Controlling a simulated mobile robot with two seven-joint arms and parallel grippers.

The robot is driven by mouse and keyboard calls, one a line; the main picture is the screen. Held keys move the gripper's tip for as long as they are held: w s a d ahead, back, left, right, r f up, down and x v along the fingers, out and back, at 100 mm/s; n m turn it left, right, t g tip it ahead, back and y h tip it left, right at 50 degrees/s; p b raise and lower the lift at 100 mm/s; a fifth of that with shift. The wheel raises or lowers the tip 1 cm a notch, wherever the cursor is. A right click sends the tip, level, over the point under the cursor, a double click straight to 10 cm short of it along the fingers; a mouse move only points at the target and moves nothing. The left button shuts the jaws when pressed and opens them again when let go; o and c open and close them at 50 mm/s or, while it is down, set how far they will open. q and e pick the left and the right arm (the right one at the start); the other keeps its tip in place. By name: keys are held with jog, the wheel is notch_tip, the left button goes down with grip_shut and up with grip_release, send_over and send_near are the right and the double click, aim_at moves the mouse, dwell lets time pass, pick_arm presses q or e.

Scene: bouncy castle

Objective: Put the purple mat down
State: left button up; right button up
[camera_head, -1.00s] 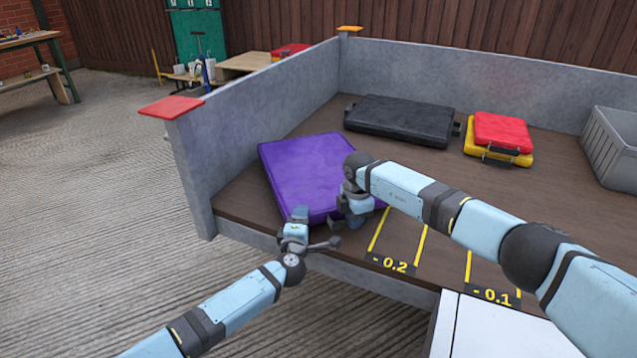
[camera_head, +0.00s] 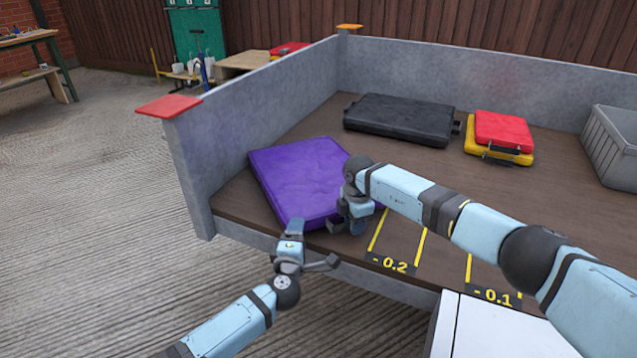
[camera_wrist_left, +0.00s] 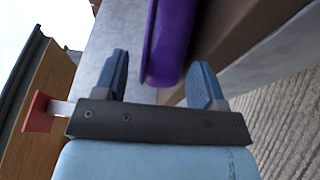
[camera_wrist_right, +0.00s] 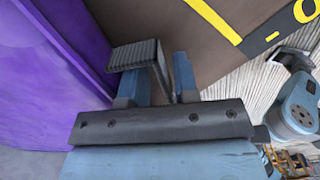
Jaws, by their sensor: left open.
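The purple mat (camera_head: 300,175) is a thick slab at the near left corner of the brown deck (camera_head: 400,190). It looks to lie on the deck; I cannot tell whether its whole underside touches. My left gripper (camera_head: 303,243) is open just off the mat's near edge. In the left wrist view the mat's edge (camera_wrist_left: 172,40) shows beyond and between the open fingers (camera_wrist_left: 160,85). My right gripper (camera_head: 350,215) is at the mat's near right edge. In the right wrist view its fingers (camera_wrist_right: 158,85) close around a dark ridged handle (camera_wrist_right: 137,55) beside the mat.
Low grey walls (camera_head: 265,105) bound the deck at left and back. A black case (camera_head: 400,118) lies behind the mat, a red case (camera_head: 502,130) on a yellow one (camera_head: 480,150) further right, and a grey crate (camera_head: 612,140) at far right. Yellow markings (camera_head: 395,240) show in front.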

jog(key=shift+a+f, duration=0.1)
jog(key=shift+a, duration=0.05)
pick_arm(q)
jog(key=shift+s+a+f, duration=0.1)
jog(key=shift+s+f, duration=0.05)
jog(key=shift+s, duration=0.45)
jog(key=shift+s+a+f, duration=0.1)
jog(key=shift+s, duration=0.5)
pick_arm(e)
jog(key=o, duration=0.6)
jog(key=shift+r, duration=0.2)
pick_arm(q)
jog(key=shift+d+r, duration=0.15)
pick_arm(e)
jog(key=shift+o, duration=0.2)
jog(key=shift+a+r, duration=0.2)
jog(key=shift+a, duration=0.1)
jog(key=shift+c, duration=1.1)
pick_arm(q)
jog(key=shift+w, duration=0.1)
pick_arm(e)
jog(key=o, duration=0.4)
jog(key=r, duration=1.1)
jog(key=shift+d+r, duration=0.1)
jog(key=shift+d, duration=0.25)
jog(key=shift+c, duration=0.2)
